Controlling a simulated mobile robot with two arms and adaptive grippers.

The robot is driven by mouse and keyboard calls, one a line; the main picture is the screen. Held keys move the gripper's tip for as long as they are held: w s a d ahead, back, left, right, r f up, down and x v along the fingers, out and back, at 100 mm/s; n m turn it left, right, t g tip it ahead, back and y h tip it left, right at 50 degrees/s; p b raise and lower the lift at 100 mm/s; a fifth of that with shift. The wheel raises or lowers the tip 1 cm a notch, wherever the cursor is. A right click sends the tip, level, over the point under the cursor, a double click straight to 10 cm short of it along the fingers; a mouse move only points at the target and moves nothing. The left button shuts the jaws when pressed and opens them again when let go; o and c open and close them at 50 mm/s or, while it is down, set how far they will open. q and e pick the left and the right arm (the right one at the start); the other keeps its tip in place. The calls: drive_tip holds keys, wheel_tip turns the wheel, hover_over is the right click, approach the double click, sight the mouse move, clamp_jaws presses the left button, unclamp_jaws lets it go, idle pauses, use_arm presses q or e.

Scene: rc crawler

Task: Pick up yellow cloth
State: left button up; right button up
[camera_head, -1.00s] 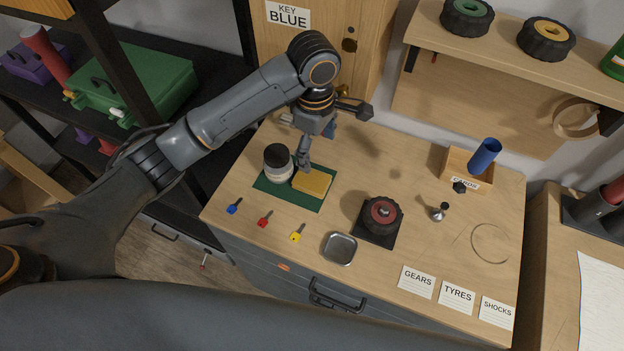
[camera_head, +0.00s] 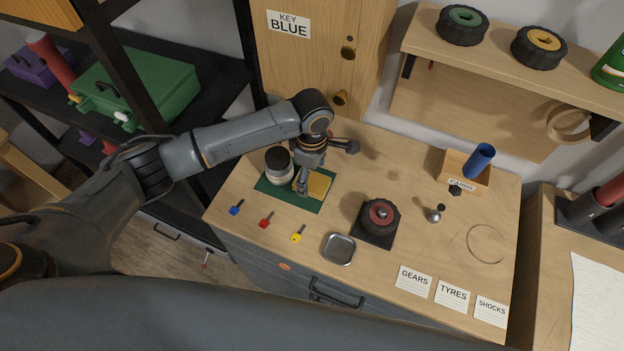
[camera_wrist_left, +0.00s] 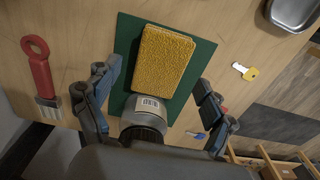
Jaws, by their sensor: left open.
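The yellow cloth (camera_head: 319,186) is a folded, textured block lying flat on a dark green mat (camera_head: 274,193), and also shows in the left wrist view (camera_wrist_left: 162,62). My left gripper (camera_head: 318,168) is above the mat, partly covering the cloth in the head view. In the left wrist view my left gripper (camera_wrist_left: 157,78) has its fingers spread wide, one on each side of the cloth's near end, with nothing held. I cannot tell the exact height of the fingertips over the mat. My right gripper is not in view.
A lidded jar (camera_head: 279,161) stands on the mat beside the cloth, close to my gripper. Blue (camera_head: 236,209), red (camera_head: 266,218) and yellow (camera_head: 298,232) keys lie in front. A metal tray (camera_head: 339,248) and a wheel (camera_head: 379,215) are to the right. A red-handled brush (camera_wrist_left: 40,70) lies left.

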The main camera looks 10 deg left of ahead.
sight(312, 181)
use_arm(q)
drive_tip(key=shift+f, duration=1.05)
drive_tip(key=c, duration=1.1)
drive_tip(key=shift+c, duration=0.7)
wheel_tip(312, 181, up, 10)
drive_tip(key=b, duration=0.1)
